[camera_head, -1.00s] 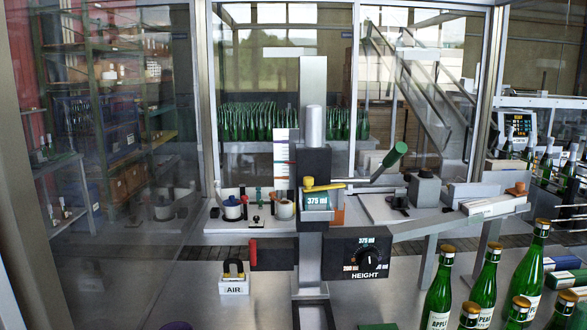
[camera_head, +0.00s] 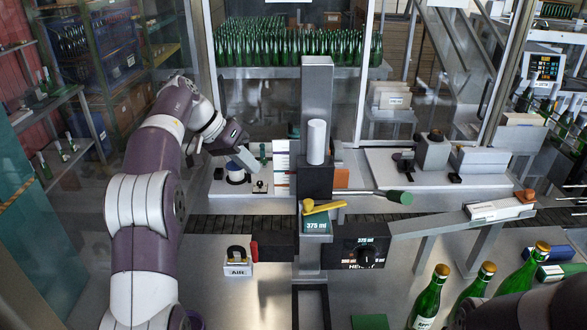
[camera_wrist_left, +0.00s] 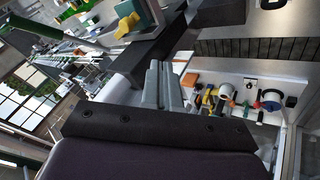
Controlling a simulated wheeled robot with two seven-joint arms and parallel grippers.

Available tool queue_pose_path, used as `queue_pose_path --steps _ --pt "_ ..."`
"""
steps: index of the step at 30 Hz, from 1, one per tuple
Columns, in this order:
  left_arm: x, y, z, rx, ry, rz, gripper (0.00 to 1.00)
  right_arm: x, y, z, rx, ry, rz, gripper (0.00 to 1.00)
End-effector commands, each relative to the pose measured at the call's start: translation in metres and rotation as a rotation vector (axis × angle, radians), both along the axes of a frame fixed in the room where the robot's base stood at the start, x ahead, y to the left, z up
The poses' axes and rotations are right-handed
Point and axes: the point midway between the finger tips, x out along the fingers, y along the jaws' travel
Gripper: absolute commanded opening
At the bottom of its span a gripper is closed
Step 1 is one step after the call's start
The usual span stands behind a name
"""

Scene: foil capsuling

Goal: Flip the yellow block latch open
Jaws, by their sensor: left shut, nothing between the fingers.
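The yellow latch (camera_head: 324,207) is a small lever with a round knob at its left end. It lies across the top of the dark green "375 ml" block (camera_head: 317,226) on the front of the grey column. A yellow part, likely the same latch, shows in the left wrist view (camera_wrist_left: 127,22). My left gripper (camera_head: 244,159) is shut and empty, to the left of and behind the latch, apart from it. Its grey fingers, pressed together, also show in the left wrist view (camera_wrist_left: 162,87). My right gripper is not in view.
The column (camera_head: 316,100) stands behind the latch, and a green-handled lever (camera_head: 400,197) sticks out to its right. A white pot (camera_head: 236,175) is close below my left gripper. The AIR box (camera_head: 238,269) stands front left. Green bottles (camera_head: 428,297) stand front right.

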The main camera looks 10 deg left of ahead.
Motion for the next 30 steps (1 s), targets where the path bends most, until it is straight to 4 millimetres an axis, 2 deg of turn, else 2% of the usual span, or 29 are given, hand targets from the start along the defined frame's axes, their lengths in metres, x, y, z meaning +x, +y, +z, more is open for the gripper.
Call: queue_pose_path --steps 8,11,17,24,30 --pt "0.0 -0.002 -0.003 -0.002 -0.001 -0.002 0.0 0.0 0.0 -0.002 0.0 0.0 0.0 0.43" --pt "0.002 -0.007 -0.01 -0.003 0.0 -0.002 0.0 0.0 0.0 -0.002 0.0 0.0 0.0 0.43" --pt "0.011 -0.029 -0.039 -0.004 0.002 -0.005 0.0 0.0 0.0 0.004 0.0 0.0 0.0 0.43" --pt "0.023 -0.056 -0.079 -0.004 0.001 -0.004 0.0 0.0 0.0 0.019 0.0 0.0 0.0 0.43" --pt "0.016 -0.085 -0.08 -0.003 -0.003 -0.003 0.0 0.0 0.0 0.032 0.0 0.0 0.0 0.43"
